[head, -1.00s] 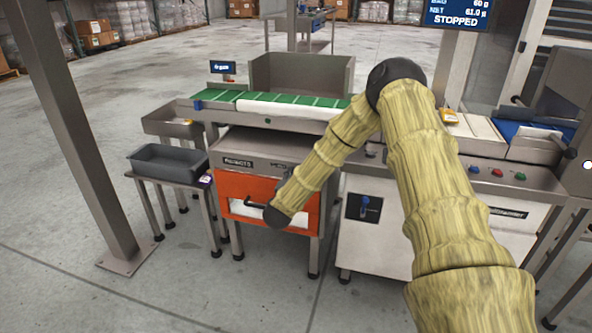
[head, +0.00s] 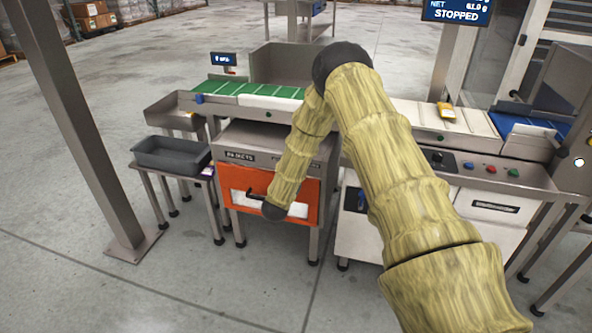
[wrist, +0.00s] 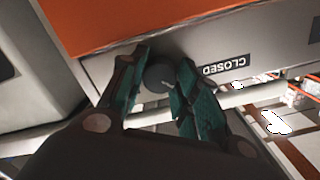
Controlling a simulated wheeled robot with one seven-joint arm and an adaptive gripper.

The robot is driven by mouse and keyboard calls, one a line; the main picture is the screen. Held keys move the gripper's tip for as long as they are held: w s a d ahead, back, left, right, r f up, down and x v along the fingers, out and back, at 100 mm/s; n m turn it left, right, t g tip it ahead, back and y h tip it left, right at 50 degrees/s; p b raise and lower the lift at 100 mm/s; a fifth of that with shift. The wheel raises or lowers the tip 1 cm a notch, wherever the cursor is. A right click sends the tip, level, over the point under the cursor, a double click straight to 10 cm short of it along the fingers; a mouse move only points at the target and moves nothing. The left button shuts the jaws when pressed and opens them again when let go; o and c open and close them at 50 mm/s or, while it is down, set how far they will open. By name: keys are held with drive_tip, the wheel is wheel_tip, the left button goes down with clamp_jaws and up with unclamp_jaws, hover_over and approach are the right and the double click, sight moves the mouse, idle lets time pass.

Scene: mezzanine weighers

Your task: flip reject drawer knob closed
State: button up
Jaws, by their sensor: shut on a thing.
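The reject drawer unit has an orange front (head: 308,206) under a grey metal top marked "REJECTS" in the head view. A dark bar handle crosses a white panel on the front. In the wrist view, a dark round knob (wrist: 158,77) sits on a grey strip beside the orange panel (wrist: 110,22). A black "CLOSED" label (wrist: 226,67) lies right of the knob and appears upside down. My gripper (wrist: 160,85) has its two teal-padded fingers on either side of the knob, shut on it. In the head view my arm hides the gripper and the knob.
A grey bin (head: 172,153) stands on a small stand left of the drawer unit. A green-belted conveyor (head: 262,92) runs above it. A control panel with coloured buttons (head: 490,169) is at right. A steel post (head: 85,130) stands at left; the floor in front is clear.

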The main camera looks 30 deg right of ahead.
drive_tip(key=shift+a+f, duration=0.1)
drive_tip(key=shift+f, duration=0.05)
drive_tip(key=o, duration=0.8)
drive_tip(key=shift+c, duration=0.2)
drive_tip(key=v, duration=1.2)
